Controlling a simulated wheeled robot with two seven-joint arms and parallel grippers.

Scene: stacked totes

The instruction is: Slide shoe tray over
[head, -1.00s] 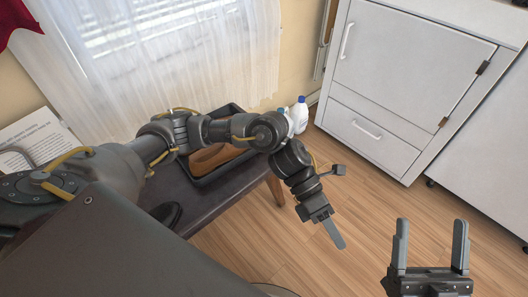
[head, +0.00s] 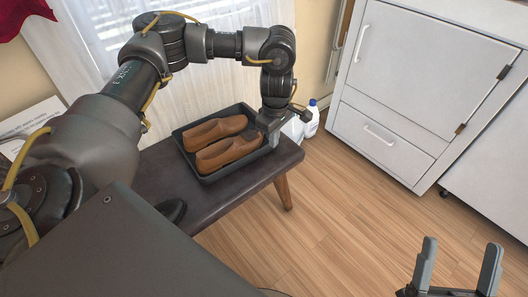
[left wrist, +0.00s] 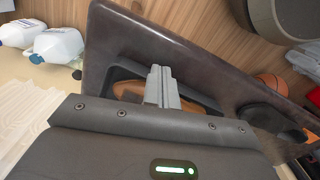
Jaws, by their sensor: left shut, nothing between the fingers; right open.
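The dark shoe tray (head: 228,171) sits on a dark brown bench (head: 210,205) and holds a pair of brown shoes (head: 228,150). My left gripper (head: 272,138) points down at the tray's right end, its fingers shut with nothing between them. In the left wrist view the shut fingers (left wrist: 162,84) overlap the tray (left wrist: 125,74) and hide part of a brown shoe (left wrist: 128,90). I cannot tell whether they touch the tray wall. My right gripper (head: 460,262) is open and empty over the floor at the lower right.
A dark shoe (head: 172,211) lies on the bench left of the tray. White bottles (head: 311,118) stand on the floor beyond the bench's right end. A white cabinet (head: 385,120) is at the right. A curtained window is behind. Bare bench shows in front of the tray.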

